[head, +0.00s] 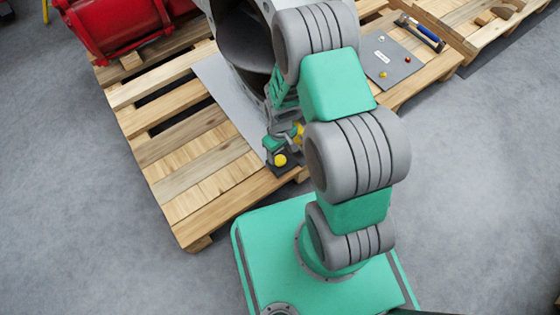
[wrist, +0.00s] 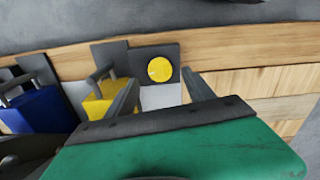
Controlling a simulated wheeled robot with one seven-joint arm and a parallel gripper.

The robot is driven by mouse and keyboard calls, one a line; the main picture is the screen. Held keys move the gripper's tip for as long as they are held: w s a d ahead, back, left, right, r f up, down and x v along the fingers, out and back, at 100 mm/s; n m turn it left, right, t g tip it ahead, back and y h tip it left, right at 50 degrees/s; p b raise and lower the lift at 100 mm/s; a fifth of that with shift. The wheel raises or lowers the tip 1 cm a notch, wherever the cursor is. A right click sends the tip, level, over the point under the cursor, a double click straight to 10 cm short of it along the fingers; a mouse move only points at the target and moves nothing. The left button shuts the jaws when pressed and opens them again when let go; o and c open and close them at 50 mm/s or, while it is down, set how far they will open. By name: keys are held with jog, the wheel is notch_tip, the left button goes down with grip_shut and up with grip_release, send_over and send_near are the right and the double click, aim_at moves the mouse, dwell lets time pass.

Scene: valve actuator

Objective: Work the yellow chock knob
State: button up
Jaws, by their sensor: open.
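The round yellow chock knob (wrist: 160,69) sits on a dark square plate (wrist: 168,50) in the wrist view. It also shows in the head view (head: 280,160), low at the pallet's near edge. My gripper (wrist: 161,77) is open, with its two fingertips apart on either side of the knob's lower part in the picture. I cannot tell whether they touch the knob. In the head view, the green gripper body (head: 273,144) is just above the knob, and its fingertips are not clear.
Yellow (wrist: 103,101) and blue (wrist: 36,109) padlock-like blocks stand left of the knob in the wrist view. The wooden pallet (head: 195,165) carries a large grey housing (head: 245,40). A grey panel (head: 388,62) with small knobs lies at the right.

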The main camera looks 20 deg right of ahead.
aim_at(280, 160)
notch_tip(280, 160, down, 4)
jog(key=shift+f+b, duration=0.2)
jog(key=shift+b, duration=0.55)
jog(key=shift+c, duration=0.5)
grip_shut()
